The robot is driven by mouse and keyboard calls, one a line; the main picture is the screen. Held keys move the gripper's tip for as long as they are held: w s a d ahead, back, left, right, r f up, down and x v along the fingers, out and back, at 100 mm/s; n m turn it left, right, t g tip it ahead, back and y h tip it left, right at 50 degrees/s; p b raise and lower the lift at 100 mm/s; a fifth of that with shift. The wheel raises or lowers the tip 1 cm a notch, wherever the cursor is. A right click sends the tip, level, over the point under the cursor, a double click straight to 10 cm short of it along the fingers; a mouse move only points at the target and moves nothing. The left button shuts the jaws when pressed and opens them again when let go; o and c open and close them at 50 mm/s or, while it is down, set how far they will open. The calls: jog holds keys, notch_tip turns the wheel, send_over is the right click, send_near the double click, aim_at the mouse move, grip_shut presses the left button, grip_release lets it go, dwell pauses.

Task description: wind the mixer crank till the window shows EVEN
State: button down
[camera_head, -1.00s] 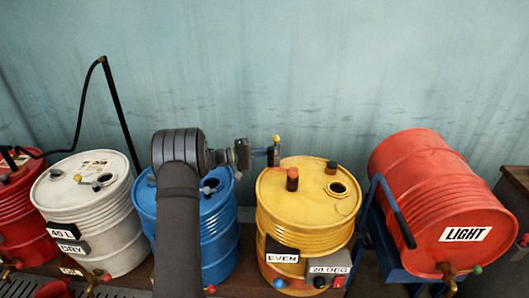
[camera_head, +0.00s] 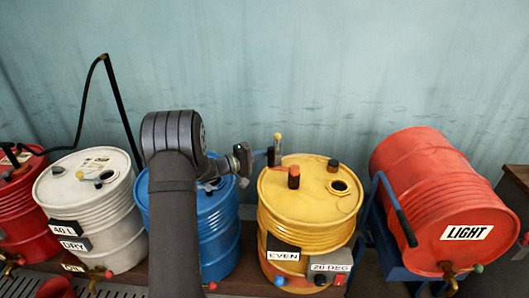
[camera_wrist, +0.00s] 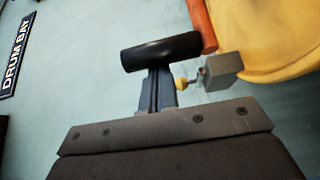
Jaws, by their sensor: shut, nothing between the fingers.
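The window (camera_head: 283,255) on the front of the yellow drum (camera_head: 310,230) reads EVEN. My gripper (camera_head: 261,157) is shut and empty, just left of the grey piece. In the wrist view my gripper (camera_wrist: 160,88) shows below a black cylinder (camera_wrist: 160,52), with the yellow knob (camera_wrist: 181,83) and a grey block (camera_wrist: 222,70) to its right.
A label reading 20 DEG (camera_head: 330,267) is right of the window. A red drum marked LIGHT (camera_head: 430,190) lies in a blue cradle at right. Blue (camera_head: 218,230), white (camera_head: 110,215) and red (camera_head: 20,225) drums stand left.

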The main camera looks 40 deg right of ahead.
jog(key=s+a+n+t, duration=0.2)
jog(key=s+n+t, duration=0.2)
jog(key=s, duration=1.2)
jog(key=shift+s+a+n+t, duration=0.2)
jog(key=shift+n+t, duration=0.1)
jog(key=shift+t, duration=1.3)
